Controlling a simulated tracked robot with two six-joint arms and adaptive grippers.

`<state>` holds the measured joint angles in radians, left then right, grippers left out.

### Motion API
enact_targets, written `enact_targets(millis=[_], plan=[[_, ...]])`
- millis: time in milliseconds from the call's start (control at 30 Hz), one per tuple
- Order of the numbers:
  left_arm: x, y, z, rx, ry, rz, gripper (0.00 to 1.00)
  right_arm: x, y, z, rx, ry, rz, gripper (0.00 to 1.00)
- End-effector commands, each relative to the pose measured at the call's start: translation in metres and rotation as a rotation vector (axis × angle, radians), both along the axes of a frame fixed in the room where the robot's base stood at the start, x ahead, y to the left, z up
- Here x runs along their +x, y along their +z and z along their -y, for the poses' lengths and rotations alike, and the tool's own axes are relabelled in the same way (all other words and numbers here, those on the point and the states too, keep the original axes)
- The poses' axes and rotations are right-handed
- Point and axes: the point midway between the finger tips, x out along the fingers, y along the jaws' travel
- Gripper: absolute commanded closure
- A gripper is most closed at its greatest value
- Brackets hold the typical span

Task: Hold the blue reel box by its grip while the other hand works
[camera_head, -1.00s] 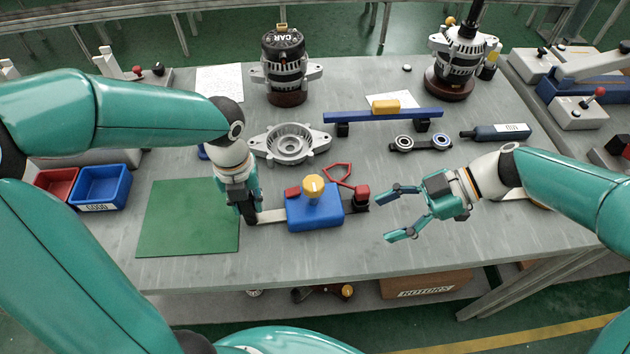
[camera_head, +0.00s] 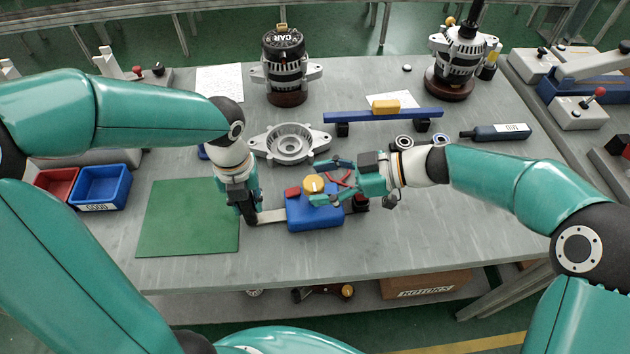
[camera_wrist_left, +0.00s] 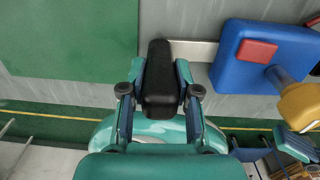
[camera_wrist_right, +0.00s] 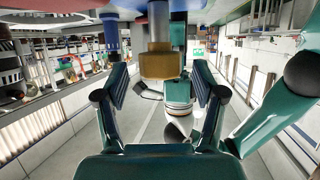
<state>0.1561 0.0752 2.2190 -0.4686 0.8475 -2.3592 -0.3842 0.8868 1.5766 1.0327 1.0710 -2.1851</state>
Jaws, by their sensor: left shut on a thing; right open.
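The blue reel box (camera_head: 316,217) sits on the bench, with a red block and a yellow knob (camera_head: 313,185) on top. A flat light bar (camera_head: 270,216) runs from its left side to a black grip (camera_wrist_left: 161,80). My left gripper (camera_head: 249,212) is shut on this black grip; the left wrist view shows it between the fingers. My right gripper (camera_head: 328,184) is open, with its fingers around or beside the yellow knob. In the right wrist view the knob (camera_wrist_right: 160,66) stands between and beyond the open fingertips; contact cannot be told.
A green mat (camera_head: 190,218) lies left of the box. Blue (camera_head: 101,186) and red (camera_head: 56,184) bins stand at the left. A grey metal housing (camera_head: 290,143) and a blue rail (camera_head: 383,115) are behind. The bench's front right is clear.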

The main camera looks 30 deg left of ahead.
Motion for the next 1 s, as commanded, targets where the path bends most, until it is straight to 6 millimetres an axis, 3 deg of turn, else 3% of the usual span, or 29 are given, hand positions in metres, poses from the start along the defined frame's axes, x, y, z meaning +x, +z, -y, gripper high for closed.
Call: enact_targets(millis=[200, 467, 833, 1000], plan=[[0.0002, 0.0002, -0.0001, 0.001, 0.0, 0.001, 1.0, -0.0058, -0.0065, -0.0141, 0.0, 0.001, -0.001, 0.31], [0.0001, 0.0002, -0.0002, 0.001, 0.001, 0.001, 1.0, -0.006, -0.0069, -0.015, -0.001, 0.0, 0.0, 0.31], [0.0, 0.0002, -0.0003, 0.001, 0.001, 0.001, 1.0, -0.0057, -0.0067, -0.0148, -0.001, -0.001, 0.001, 0.89], [0.0, 0.0002, -0.0002, 0.0, 0.0, 0.0, 1.0, -0.0057, -0.0064, -0.0148, -0.001, -0.006, 0.001, 0.92]])
